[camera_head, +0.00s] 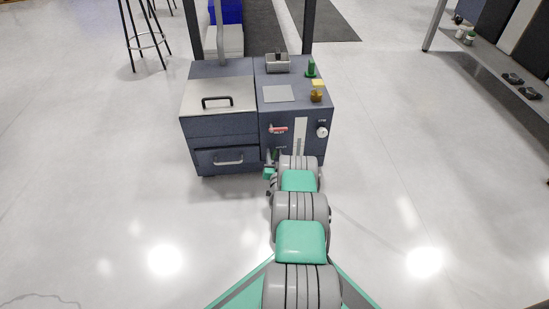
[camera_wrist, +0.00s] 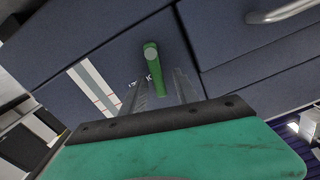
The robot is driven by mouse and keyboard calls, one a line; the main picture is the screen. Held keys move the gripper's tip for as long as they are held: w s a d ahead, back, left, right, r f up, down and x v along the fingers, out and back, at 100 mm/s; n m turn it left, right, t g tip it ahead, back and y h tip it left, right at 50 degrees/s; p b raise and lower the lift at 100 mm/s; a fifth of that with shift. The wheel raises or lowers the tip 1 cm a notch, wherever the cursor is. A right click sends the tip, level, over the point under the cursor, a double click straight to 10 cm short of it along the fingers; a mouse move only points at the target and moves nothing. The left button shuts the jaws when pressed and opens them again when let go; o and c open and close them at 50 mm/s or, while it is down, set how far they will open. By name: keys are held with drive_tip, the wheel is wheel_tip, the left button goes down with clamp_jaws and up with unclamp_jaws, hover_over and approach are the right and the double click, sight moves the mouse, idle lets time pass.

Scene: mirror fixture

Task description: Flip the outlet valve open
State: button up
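The outlet valve has a green lever with a rounded end and shows in the wrist view (camera_wrist: 152,65). In the head view only a small bit of green (camera_head: 275,154) shows low on the cabinet front, beside my arm. My gripper (camera_wrist: 161,82) is open in the wrist view, its two grey fingers reaching toward the panel. The lever lies between the fingers in the picture, with gaps on both sides. I cannot tell how deep the fingers reach. My arm hides most of the gripper in the head view.
The blue-grey cabinet (camera_head: 220,128) has a red handle (camera_head: 278,129), a white round knob (camera_head: 322,132), a pale vertical strip (camera_head: 300,135) and a drawer handle (camera_head: 228,161).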

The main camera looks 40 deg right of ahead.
drive_tip(key=shift+w+d, duration=0.25)
drive_tip(key=shift+w, duration=0.05)
drive_tip(key=shift+c, duration=0.6)
clamp_jaws()
